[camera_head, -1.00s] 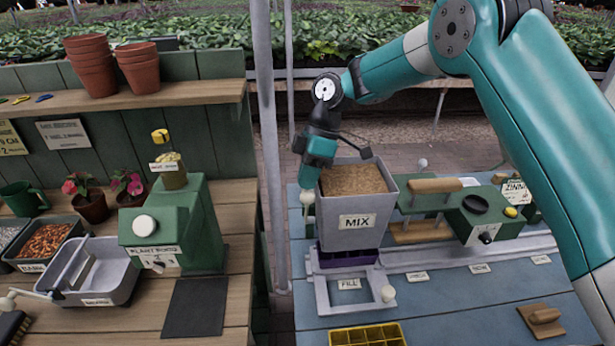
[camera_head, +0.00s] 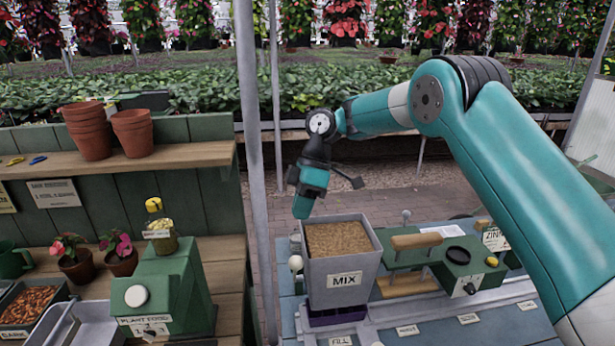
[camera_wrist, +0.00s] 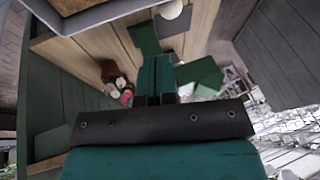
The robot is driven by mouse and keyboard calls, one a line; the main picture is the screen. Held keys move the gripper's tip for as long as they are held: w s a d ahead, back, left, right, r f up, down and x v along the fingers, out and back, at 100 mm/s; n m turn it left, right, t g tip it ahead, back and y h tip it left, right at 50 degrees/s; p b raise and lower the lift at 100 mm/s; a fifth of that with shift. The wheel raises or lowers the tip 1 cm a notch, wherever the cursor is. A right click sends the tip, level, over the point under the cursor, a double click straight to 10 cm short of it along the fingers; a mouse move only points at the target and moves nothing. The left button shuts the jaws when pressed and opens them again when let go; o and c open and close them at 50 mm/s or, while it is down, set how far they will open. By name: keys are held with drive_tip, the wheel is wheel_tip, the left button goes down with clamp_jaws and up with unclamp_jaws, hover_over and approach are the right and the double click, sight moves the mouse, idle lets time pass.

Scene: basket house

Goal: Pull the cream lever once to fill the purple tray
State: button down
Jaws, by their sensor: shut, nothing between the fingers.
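The cream lever's round knob (camera_head: 295,263) stands on a short stem just left of the grey MIX hopper (camera_head: 344,297) in the head view. The hopper is full of brown mix. The purple tray (camera_head: 336,317) sits under the hopper; only its side shows, so its contents are hidden. My gripper (camera_head: 302,209) is shut and empty, above the knob and apart from it, by the hopper's upper left edge. In the wrist view the shut fingers (camera_wrist: 155,99) point toward the left bench. A pale round shape at the top there cannot be identified surely.
The green plant food dispenser (camera_head: 165,290) stands on the left bench, with potted flowers (camera_head: 118,255) behind it. A grey post (camera_head: 258,190) rises between the benches.

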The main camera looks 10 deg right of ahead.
drive_tip(key=p+v, duration=0.3)
drive_tip(key=v, duration=0.3)
drive_tip(key=shift+s, duration=0.2)
drive_tip(key=shift+d, duration=0.15)
drive_tip(key=s+a+r+m+t+y+b, duration=0.1)
drive_tip(key=s+r+m+b, duration=0.2)
drive_tip(key=s, duration=0.4)
drive_tip(key=s+a+r+m+b, duration=0.2)
drive_tip(key=s+b, duration=0.1)
drive_tip(key=s, duration=0.4)
drive_tip(key=s+d+f+m+t+b, duration=0.1)
drive_tip(key=s+d+f+m+b, duration=0.1)
drive_tip(key=s, duration=0.8)
drive_tip(key=s+d+f+m+t+b, duration=0.1)
drive_tip(key=s+f, duration=0.4)
drive_tip(key=s, duration=0.5)
drive_tip(key=d+m+b, duration=0.1)
drive_tip(key=d+m, duration=0.1)
drive_tip(key=shift+m+h, duration=0.3)
drive_tip(key=shift+m, duration=0.1)
